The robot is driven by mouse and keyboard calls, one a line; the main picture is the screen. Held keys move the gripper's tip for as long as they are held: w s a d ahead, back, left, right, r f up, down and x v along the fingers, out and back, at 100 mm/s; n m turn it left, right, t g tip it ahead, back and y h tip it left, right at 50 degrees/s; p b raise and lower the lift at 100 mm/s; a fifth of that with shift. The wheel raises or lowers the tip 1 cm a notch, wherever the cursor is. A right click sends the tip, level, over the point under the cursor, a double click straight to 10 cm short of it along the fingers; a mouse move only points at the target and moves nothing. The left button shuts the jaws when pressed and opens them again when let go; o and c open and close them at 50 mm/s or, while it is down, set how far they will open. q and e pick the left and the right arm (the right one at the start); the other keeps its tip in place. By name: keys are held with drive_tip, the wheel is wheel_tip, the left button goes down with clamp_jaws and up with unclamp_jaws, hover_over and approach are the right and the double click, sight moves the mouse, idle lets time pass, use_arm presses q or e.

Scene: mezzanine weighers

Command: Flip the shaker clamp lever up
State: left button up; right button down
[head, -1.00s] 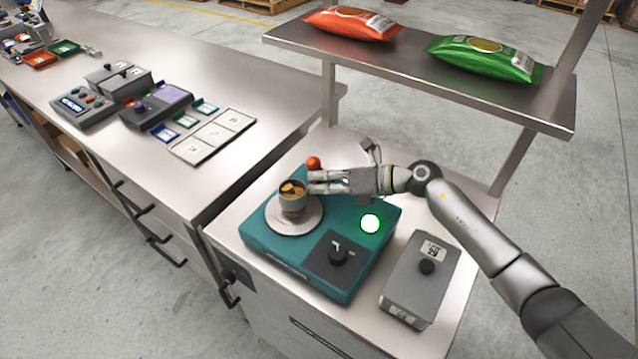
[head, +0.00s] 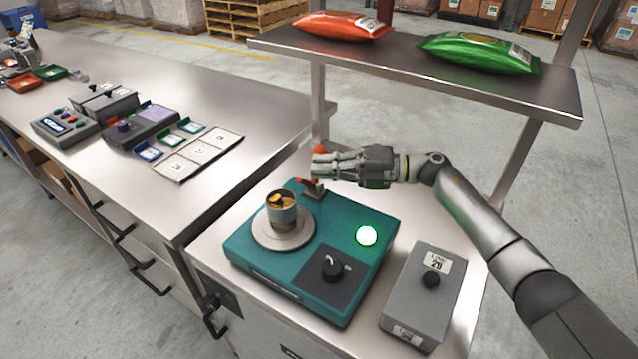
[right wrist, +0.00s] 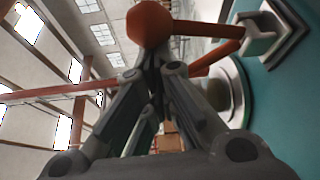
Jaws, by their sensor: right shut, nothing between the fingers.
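The teal shaker (head: 240,245) stands on the right-hand metal bench, with a grey clamp bracket (head: 314,192) at its back edge. The clamp lever's orange ball (head: 320,149) shows above the bracket, partly hidden behind my right gripper (head: 318,165). A short orange clamp piece (head: 304,182) points left from the bracket. In the right wrist view, the ball (right wrist: 149,24) is at the shut, empty fingertips, and its orange rod runs right to the bracket (right wrist: 264,32). I cannot tell whether the fingers touch the ball. My left gripper is not in view.
A cup (head: 282,215) stands on the shaker's round plate (head: 262,241). A green lit button (head: 367,236) and black knob (head: 333,268) are in front. A grey box (head: 425,295) stands right. A shelf (head: 400,62) with two bags is behind my arm.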

drive_tip(key=shift+w+d+f+m+y+b, duration=0.1)
drive_tip(key=shift+w+d+m+y+b, duration=0.25)
drive_tip(key=shift+m+b, duration=0.25)
drive_tip(key=shift+w+d+r+m+y+b, duration=0.1)
drive_tip(key=shift+w+d+m+y+b, duration=0.15)
drive_tip(key=shift+w+m+b, duration=0.4)
drive_tip(key=shift+w+d+f+m+y+b, duration=0.1)
drive_tip(key=shift+w+d+m+y+b, duration=0.25)
drive_tip(key=shift+m, duration=0.4)
drive_tip(key=shift+s, duration=0.1)
